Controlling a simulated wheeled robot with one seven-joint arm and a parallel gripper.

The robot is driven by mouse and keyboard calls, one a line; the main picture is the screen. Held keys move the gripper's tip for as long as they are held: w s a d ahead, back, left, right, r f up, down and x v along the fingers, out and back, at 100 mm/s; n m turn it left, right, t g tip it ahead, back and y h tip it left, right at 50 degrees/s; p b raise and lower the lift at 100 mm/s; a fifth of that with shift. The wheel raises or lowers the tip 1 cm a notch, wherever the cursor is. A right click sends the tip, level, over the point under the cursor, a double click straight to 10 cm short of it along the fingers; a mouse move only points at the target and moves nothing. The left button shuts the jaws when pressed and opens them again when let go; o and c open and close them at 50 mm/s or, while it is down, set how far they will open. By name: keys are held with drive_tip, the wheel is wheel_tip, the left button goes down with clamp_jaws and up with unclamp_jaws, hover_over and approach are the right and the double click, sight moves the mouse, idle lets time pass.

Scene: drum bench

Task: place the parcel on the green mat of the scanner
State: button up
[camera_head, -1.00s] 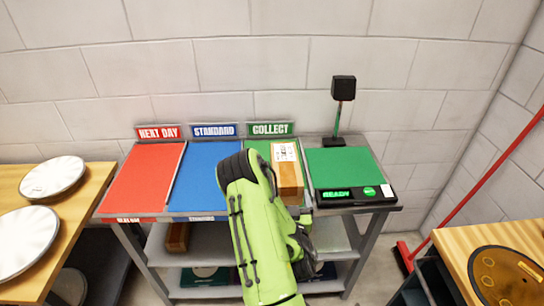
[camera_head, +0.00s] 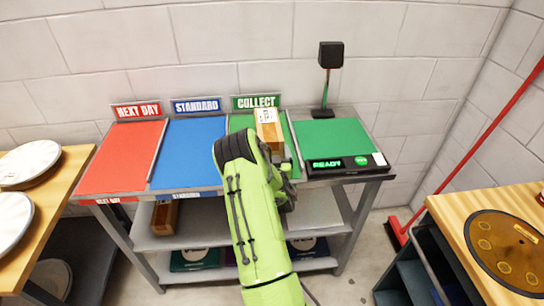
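The parcel (camera_head: 267,118), a brown box with a white label on top, is at the green COLLECT lane, near its sign. My gripper (camera_head: 285,172) is in front of the parcel's near end, largely hidden by my green arm; its fingertips are not visible, so I cannot tell whether they touch or grip the parcel. The scanner stands just right of that lane. Its green mat (camera_head: 335,138) is bare, and its display (camera_head: 327,164) reads READY.
A black scanner head on a post (camera_head: 330,58) rises behind the mat. Red (camera_head: 120,158) and blue (camera_head: 187,150) lanes lie to the left, both clear. Another brown box (camera_head: 164,217) is on the shelf below. Wooden benches stand at both sides, with a red pole (camera_head: 470,150) at right.

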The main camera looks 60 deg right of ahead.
drive_tip(key=shift+w+d+f, duration=0.2)
drive_tip(key=shift+d, duration=0.05)
drive_tip(key=shift+a+r, duration=0.1)
drive_tip(key=o, duration=1.1)
drive_tip(key=shift+f, duration=0.2)
drive_tip(key=shift+c, duration=0.2)
drive_tip(key=shift+o, duration=0.2)
drive_tip(key=shift+s, duration=0.1)
drive_tip(key=shift+r, duration=0.1)
